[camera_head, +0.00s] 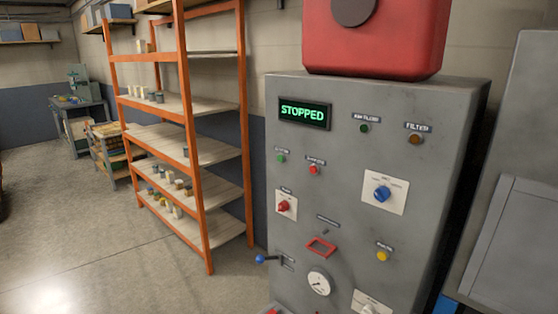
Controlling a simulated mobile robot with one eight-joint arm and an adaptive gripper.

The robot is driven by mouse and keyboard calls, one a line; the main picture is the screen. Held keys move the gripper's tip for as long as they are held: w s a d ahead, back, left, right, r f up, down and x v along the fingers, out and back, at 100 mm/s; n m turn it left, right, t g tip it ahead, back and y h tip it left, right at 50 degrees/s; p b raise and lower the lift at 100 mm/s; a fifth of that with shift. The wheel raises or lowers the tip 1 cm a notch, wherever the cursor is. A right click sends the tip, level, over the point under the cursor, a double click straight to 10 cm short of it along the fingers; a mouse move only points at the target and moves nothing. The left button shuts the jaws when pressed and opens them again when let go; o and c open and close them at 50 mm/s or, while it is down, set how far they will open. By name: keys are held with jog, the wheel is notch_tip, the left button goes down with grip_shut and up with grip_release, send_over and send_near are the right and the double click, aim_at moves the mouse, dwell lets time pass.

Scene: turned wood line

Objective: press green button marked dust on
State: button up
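A grey control cabinet (345,150) stands upright at the right of the head view. A small green button (281,158) is on the left of its front, under a small dark label that I cannot read clearly. A second small green round part (364,128), button or lamp, sits higher, under another label too small to read surely. No label clearly reads "dust on". A display (304,113) on the cabinet reads "STOPPED" in green letters. My gripper is not in view.
The panel also carries red buttons (313,170), a blue knob (382,193), a yellow button (383,256), a gauge (319,283) and a blue-tipped lever (262,259). An orange-framed shelf (206,205) stands left of the cabinet. Open floor (80,235) lies at the left.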

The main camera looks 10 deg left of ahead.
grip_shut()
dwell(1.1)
